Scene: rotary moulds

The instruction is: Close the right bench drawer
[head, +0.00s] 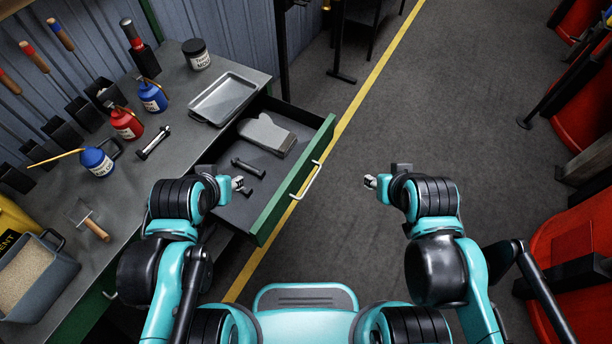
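The right bench drawer (285,193) is pulled out from the bench, with a green front and a light bar handle (306,181) on its outer face. Inside lie a grey glove (267,134) and a dark bolt-like part (248,167). My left gripper (240,184) is over the drawer's near inner part, beside a small dark piece; I cannot tell whether it touches anything. My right gripper (371,182) is over the floor, to the right of the handle and apart from it. Both grippers are too small in view to tell open from shut.
The grey bench top (185,120) holds a metal tray (223,98), a dark jar (196,54), blue and red oil cans (126,124) and a trowel (92,225). Open floor (440,120) lies right of the drawer. Red objects (575,100) stand at the far right.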

